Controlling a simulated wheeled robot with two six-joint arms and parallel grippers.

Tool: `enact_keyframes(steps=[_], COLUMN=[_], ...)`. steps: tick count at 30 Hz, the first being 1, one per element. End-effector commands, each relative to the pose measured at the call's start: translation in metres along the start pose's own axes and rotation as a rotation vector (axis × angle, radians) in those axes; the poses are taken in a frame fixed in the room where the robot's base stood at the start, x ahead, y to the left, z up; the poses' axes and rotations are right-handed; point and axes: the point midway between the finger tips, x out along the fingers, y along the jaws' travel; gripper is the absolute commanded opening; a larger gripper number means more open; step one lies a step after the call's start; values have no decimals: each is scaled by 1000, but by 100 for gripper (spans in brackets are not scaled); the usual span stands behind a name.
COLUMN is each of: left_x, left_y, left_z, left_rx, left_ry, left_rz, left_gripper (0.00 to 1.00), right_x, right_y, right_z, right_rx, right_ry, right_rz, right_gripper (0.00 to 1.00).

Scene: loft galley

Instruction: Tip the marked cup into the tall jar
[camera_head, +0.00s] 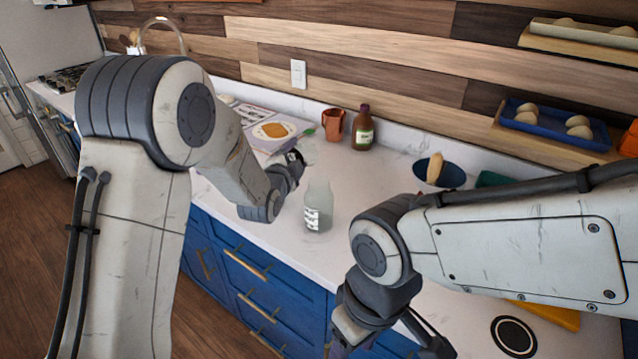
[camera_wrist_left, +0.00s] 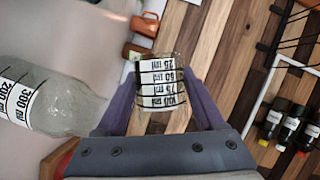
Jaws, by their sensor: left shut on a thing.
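The marked cup (camera_wrist_left: 160,88) is small and clear, with black-and-white ml markings. In the left wrist view it sits between the two fingers of my left gripper (camera_wrist_left: 160,105), which is shut on it. In the head view my left gripper (camera_head: 296,157) is above the counter, just behind and left of the tall jar; the cup is not clearly visible there. The tall jar (camera_head: 318,204) is pale, see-through glass with a marked label, upright on the counter. It also shows at the left of the left wrist view (camera_wrist_left: 62,100), apart from the cup. My right gripper is mostly hidden low in the head view (camera_head: 345,328).
A copper mug (camera_head: 333,124) and a brown bottle (camera_head: 363,130) stand behind the jar near the wall. A dark blue bowl (camera_head: 446,178) is farther right.

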Motion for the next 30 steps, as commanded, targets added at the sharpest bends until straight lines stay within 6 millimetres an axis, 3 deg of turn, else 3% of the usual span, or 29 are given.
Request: enact_keyframes(steps=[30], left_x=[-1], left_y=[4], left_z=[-3], left_rx=[128], left_ry=[1], left_rz=[-54], left_gripper=[14], right_x=[16], right_y=[1], right_z=[1], right_rx=[0], right_ry=[0], right_rz=[0], right_gripper=[59])
